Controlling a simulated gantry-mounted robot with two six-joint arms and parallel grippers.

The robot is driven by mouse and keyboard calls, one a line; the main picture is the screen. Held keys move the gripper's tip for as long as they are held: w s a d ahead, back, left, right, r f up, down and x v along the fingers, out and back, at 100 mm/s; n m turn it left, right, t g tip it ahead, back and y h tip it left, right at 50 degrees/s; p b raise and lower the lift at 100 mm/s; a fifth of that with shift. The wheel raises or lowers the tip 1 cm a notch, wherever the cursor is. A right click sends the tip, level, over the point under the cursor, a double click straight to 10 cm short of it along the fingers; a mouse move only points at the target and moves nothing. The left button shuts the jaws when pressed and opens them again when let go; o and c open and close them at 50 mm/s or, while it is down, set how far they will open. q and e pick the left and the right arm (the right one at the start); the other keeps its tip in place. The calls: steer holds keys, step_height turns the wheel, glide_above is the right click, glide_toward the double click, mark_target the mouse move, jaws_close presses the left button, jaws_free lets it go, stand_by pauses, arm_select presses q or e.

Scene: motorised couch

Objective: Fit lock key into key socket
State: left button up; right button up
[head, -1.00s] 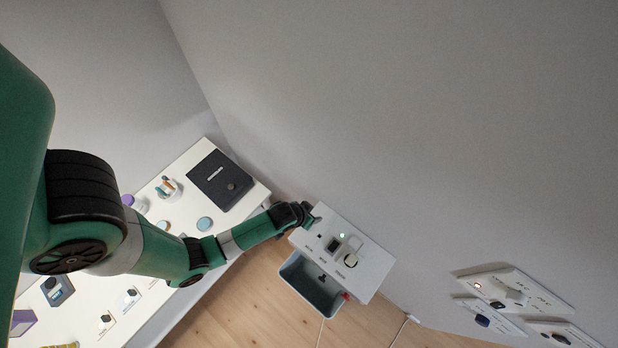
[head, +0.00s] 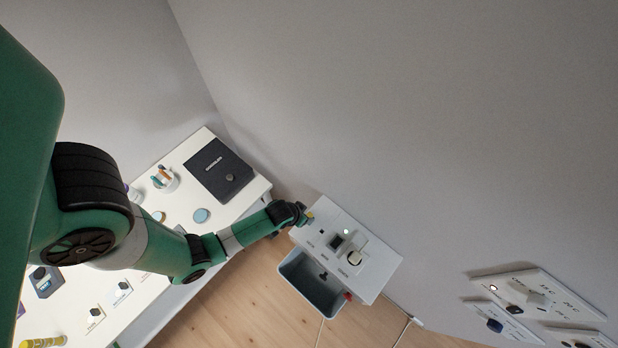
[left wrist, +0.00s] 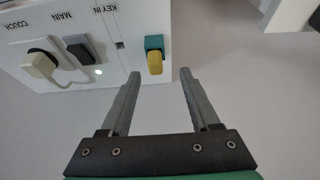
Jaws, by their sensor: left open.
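In the left wrist view a lock key (left wrist: 154,58) with a teal block and a yellow grip stands at the right end of the white panel (left wrist: 112,68), beside the "KEY IN" label. A small dark slot (left wrist: 119,45) shows under that label. I cannot tell whether the teal part is seated in a socket. My left gripper (left wrist: 156,72) is open, its two fingers apart, with the key just beyond the fingertips. In the head view my left gripper (head: 306,216) is at the left end of the panel (head: 376,268), where a bit of yellow shows. My right gripper is out of view.
A white table (head: 187,217) with several items stands left. Wall plates (head: 560,290) are at right.

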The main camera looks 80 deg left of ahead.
arm_select(q)
steer(key=b+x, duration=0.1)
steer(key=x, duration=0.1)
steer(key=d+b+x, duration=0.1)
steer(key=b+x, duration=0.1)
steer(key=shift+w+a+f+b, duration=0.15)
steer(key=shift+f+b, duration=0.1)
steer(key=shift+b, duration=0.05)
steer(key=shift+w+a+f, duration=0.1)
steer(key=shift+w+f, duration=0.05)
steer(key=shift+f, duration=0.2)
steer(key=shift+r, duration=0.15)
jaws_close()
